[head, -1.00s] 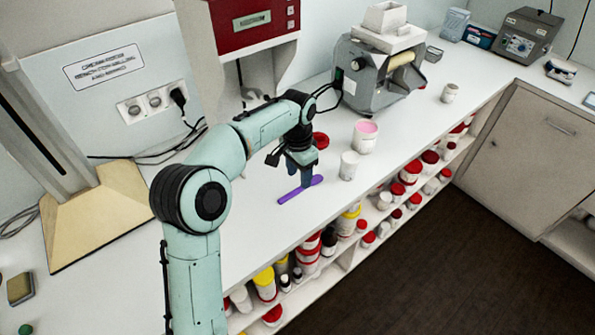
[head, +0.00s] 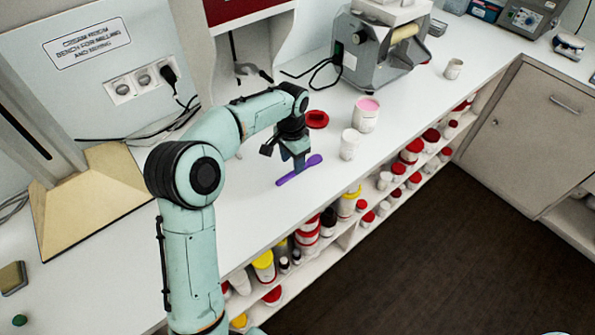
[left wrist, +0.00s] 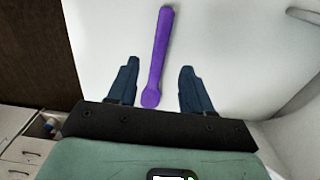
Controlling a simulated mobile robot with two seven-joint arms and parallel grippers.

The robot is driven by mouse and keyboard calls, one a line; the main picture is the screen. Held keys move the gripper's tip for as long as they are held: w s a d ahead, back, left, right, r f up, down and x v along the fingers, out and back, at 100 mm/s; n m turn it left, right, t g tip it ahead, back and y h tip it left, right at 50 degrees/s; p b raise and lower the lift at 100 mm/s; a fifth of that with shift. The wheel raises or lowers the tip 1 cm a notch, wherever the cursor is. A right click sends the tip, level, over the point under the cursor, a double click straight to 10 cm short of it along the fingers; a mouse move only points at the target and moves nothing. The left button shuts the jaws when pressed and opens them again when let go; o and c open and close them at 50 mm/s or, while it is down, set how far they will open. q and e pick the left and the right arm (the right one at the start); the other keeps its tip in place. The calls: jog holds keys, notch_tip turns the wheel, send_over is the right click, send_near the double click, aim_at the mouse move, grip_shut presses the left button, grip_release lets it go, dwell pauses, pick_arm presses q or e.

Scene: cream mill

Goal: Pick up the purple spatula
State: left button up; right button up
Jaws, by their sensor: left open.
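The purple spatula (head: 289,178) lies flat on the white bench near its front edge. It also shows in the left wrist view (left wrist: 158,55), running lengthwise between the two fingers, its wider end nearest the gripper. My left gripper (head: 298,167) is right above or around the spatula in the head view and hides part of its middle. In the left wrist view my left gripper (left wrist: 157,85) is open, one dark finger on each side of the spatula, with gaps on both sides. I cannot tell the exact height of the fingertips. My right gripper is not in view.
A grey mill (head: 378,50) is farther back. Shelves of jars (head: 307,236) sit below the bench edge.

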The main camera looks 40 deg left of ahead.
pick_arm(q)
jog(key=shift+s+f, duration=0.1)
jog(key=shift+f, duration=1.9)
grip_shut()
jog(key=shift+r, duration=0.1)
